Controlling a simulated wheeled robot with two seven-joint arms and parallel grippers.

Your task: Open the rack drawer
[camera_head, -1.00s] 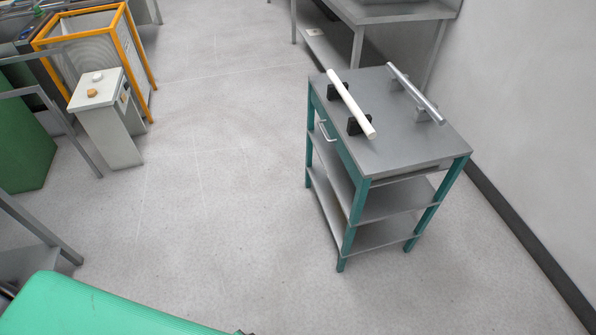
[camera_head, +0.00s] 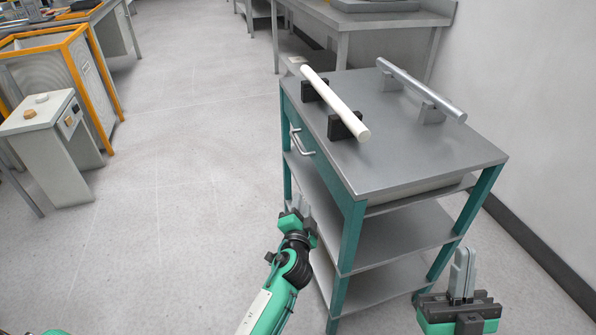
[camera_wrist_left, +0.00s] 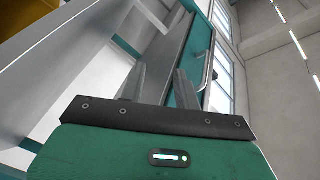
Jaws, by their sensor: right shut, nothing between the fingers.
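The rack (camera_head: 420,145) has a grey top, teal legs and two lower shelves. Its teal drawer front (camera_head: 323,158) is on the left side under the top and looks flush with the frame. The silver bar handle (camera_head: 303,148) is on that front; it also shows in the left wrist view (camera_wrist_left: 209,70). My left gripper (camera_head: 299,203) is below the handle, apart from it. In the left wrist view its two fingers (camera_wrist_left: 158,86) are spread with nothing between them. My right gripper (camera_head: 463,272) is shut and empty, beside the rack's front right leg.
A white rod (camera_head: 335,100) and a metal rod (camera_head: 421,88) rest on holders on the rack top. A grey table (camera_head: 370,20) stands behind. A white control box (camera_head: 45,115) and orange-framed machine (camera_head: 90,70) are at left. Floor left of the rack is clear.

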